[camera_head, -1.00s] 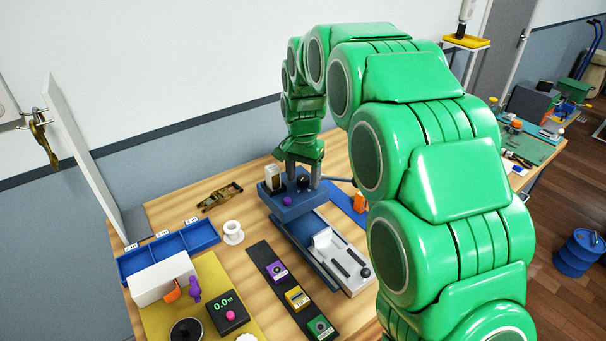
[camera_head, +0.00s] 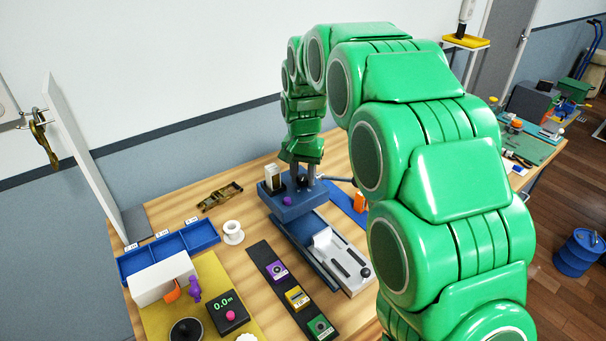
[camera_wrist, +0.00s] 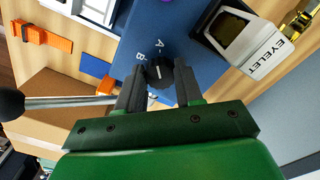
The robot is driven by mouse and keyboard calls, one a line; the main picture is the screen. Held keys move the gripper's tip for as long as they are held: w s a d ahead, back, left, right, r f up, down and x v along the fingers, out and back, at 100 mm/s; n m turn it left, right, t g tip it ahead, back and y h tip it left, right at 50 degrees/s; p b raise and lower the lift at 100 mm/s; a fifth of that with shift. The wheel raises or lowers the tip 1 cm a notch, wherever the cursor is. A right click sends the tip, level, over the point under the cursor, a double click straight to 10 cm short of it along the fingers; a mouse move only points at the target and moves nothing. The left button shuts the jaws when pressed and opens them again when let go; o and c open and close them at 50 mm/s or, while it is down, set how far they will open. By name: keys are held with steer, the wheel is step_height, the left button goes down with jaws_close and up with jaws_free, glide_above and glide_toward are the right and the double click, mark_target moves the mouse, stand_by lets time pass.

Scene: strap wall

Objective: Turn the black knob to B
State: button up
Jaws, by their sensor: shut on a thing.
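The black knob (camera_wrist: 159,73) sits on the blue top of a press-like machine, with a white pointer line on it. White letters A (camera_wrist: 160,43) and B (camera_wrist: 141,56) are printed beside it. The line points up in the wrist view, roughly toward the letters; I cannot tell exactly which one it meets. My gripper (camera_wrist: 160,77) is shut on the knob, one finger on each side. In the head view my gripper (camera_head: 303,178) reaches down onto the blue machine (camera_head: 300,212), and the knob is mostly hidden between the fingers.
Beside the knob stands a white-fronted block labelled EYELET (camera_wrist: 245,38). A metal lever (camera_wrist: 70,102) with a black ball end sticks out on the other side. A purple button (camera_head: 287,202) is on the machine's front. A blue tray (camera_head: 170,250) lies to the left.

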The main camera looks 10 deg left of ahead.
mark_target(304, 178)
steer(key=n, duration=0.5)
steer(key=shift+n, duration=2.4)
steer(key=shift+r, duration=0.1)
steer(key=o, duration=1)
steer(key=shift+o, duration=0.2)
steer(key=shift+r, duration=0.1)
step_height(304, 178, up, 8)
steer(key=shift+f, duration=0.2)
steer(key=shift+d, duration=0.1)
